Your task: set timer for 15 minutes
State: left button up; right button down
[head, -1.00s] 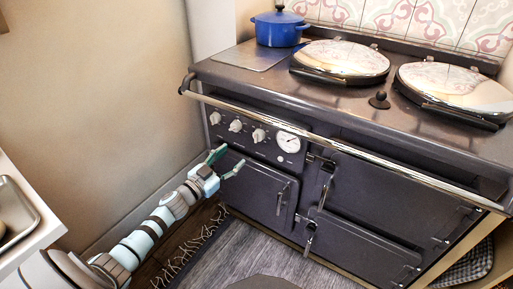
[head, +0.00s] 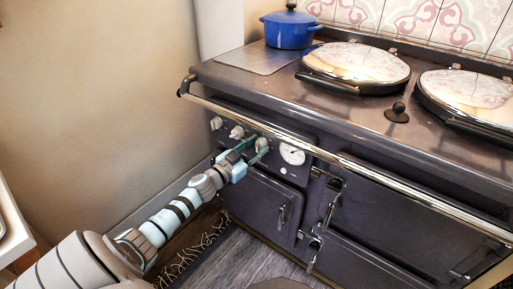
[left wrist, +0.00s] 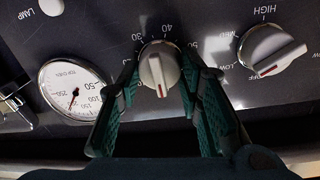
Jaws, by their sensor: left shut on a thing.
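The timer knob (head: 262,145) is the light knob nearest the round dial on the dark range's front panel. In the left wrist view the knob (left wrist: 159,65) has numbers including 30 and 40 printed around it. Its red mark points to the bottom of that picture, away from the 40. My left gripper (head: 253,152) is shut on this knob, a green finger on each side of it. The fingers and knob hide part of the number scale. My right gripper is not in view.
The round oven dial (head: 292,154) and another knob (left wrist: 272,50) sit close on either side. A chrome rail (head: 330,157) runs along the range above the panel. A blue pot (head: 290,30) and two round lids stand on top. Oven doors (head: 262,200) are below.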

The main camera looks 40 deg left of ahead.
pick_arm(q)
jog(key=c, duration=0.4)
